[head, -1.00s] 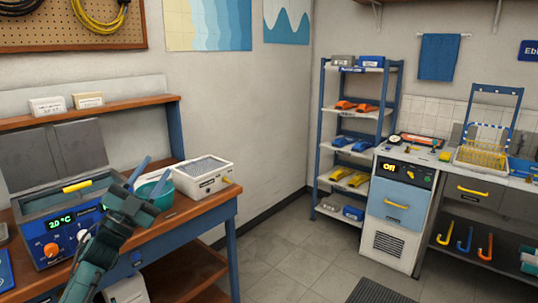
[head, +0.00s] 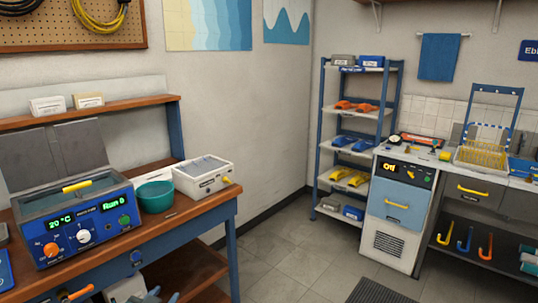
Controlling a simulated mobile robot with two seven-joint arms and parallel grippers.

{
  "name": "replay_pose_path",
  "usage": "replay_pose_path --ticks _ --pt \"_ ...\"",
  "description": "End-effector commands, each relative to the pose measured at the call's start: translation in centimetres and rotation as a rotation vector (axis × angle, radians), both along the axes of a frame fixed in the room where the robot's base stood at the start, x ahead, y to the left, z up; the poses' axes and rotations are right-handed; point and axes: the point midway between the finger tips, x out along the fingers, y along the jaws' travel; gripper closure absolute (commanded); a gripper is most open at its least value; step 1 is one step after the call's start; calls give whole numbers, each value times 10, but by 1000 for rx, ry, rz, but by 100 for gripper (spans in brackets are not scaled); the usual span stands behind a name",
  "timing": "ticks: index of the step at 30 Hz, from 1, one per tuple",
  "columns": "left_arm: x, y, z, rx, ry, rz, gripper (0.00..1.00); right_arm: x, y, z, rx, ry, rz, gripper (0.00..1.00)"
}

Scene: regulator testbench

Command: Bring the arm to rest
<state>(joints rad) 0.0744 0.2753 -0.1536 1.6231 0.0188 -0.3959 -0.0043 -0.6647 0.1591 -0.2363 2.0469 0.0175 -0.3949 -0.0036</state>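My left gripper (head: 163,294) shows only at the bottom edge, low in front of the wooden bench (head: 190,218). Its two blue fingers are apart with nothing seen between them; the rest of it is cut off by the frame. My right gripper is not in view. The blue water bath (head: 118,240) stands on the bench, with green displays reading about "20 °C" and "Run 0". It has an orange knob, a white knob and a green button.
A teal bowl (head: 155,197) and a white box (head: 204,187) with a grey top stand right of the bath. A shelf rack (head: 323,165) and a counter with a blue-fronted cabinet (head: 397,204) stand at the right. The floor (head: 290,255) between is clear.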

Motion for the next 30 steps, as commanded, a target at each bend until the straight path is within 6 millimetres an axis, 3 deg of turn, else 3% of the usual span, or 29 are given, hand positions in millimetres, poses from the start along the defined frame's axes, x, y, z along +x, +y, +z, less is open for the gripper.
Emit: replay_pose_path --ticks 1,6,9,13,18,30 --pt "-32 -17 -25 -22 47 -23 64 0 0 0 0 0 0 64" --pt "-135 -65 -75 -106 180 -80 64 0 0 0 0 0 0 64" --pt "-189 -87 -88 -156 246 -96 64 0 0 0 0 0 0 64" --pt "-239 -104 -93 -206 307 -103 64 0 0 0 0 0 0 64" --pt "-266 -113 -93 -236 342 -105 64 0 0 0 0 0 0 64" --pt "-268 -114 -93 -237 345 -105 64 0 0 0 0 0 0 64"
